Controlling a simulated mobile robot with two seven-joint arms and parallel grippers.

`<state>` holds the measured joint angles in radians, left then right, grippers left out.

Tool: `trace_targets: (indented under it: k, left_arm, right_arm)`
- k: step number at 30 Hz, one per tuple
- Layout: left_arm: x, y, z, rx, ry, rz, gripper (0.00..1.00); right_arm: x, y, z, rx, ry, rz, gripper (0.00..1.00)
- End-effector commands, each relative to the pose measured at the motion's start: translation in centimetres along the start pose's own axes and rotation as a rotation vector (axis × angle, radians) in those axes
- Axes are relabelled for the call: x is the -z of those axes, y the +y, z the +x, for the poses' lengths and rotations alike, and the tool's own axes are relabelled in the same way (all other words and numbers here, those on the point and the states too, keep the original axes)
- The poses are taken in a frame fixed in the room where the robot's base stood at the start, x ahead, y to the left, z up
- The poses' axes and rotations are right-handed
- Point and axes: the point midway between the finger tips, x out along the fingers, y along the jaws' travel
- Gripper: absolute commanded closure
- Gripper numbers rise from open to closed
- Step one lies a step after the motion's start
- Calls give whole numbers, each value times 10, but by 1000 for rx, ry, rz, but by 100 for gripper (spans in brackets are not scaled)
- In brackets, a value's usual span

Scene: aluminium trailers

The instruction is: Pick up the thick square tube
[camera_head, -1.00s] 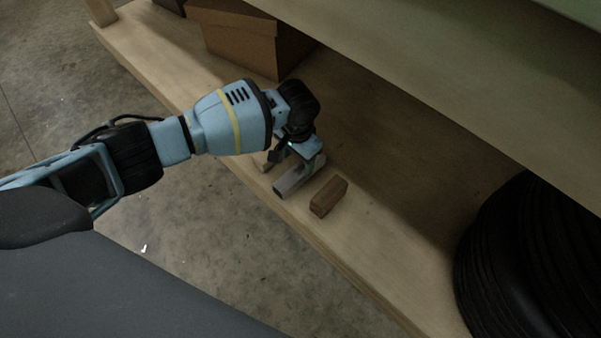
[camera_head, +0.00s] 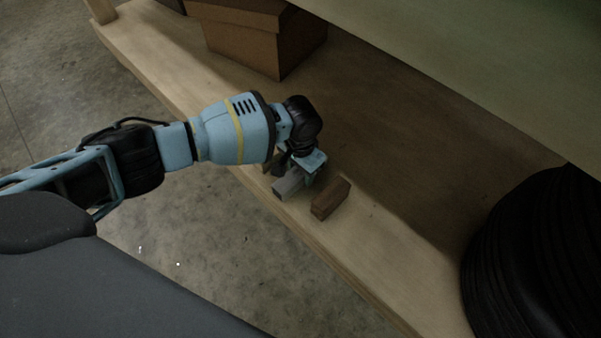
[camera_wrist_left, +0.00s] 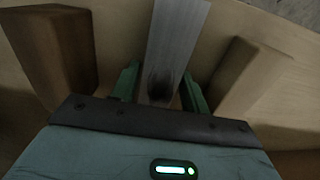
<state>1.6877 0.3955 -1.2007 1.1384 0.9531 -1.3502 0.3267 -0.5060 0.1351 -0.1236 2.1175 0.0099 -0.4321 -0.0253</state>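The thick square tube (camera_head: 289,187) is a grey metal piece lying on the wooden shelf, its near end toward the front edge. My left gripper (camera_head: 299,178) is low over its far part. In the left wrist view the tube (camera_wrist_left: 175,40) runs between the two green fingers of my left gripper (camera_wrist_left: 161,88). One finger is on each side, with what look like narrow gaps. The fingers are apart, and the tube still rests on the shelf. The gripper body hides the tube's far end. My right gripper is not in view.
A dark brown block (camera_head: 331,198) lies close right of the tube, and a paler wooden block (camera_wrist_left: 247,76) stands on its other side. A cardboard box (camera_head: 262,45) is at the back left, black tyres (camera_head: 540,260) at the right. An upper shelf (camera_head: 480,70) overhangs the back.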

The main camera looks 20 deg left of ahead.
Motion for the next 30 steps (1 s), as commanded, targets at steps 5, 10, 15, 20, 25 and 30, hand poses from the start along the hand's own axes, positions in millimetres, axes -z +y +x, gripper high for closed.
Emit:
trace_targets:
  k: [5, 10, 15, 20, 25, 30]
  left_arm:
    - [0, 0, 0, 0, 0, 0, 79]
    - [0, 0, 0, 0, 1, 0, 90]
    - [0, 0, -2, 0, 1, 1, 90]
    - [0, 0, -20, -1, 3, 1, 90]
    - [1, 0, -54, -1, 5, 1, 90]
    - [1, 0, -84, 0, 5, 1, 90]
  right_arm:
    - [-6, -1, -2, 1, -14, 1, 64]
    - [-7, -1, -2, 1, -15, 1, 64]
    - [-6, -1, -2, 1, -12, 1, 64]
    - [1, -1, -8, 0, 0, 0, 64]
    - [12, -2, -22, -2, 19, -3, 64]
    - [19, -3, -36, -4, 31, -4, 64]
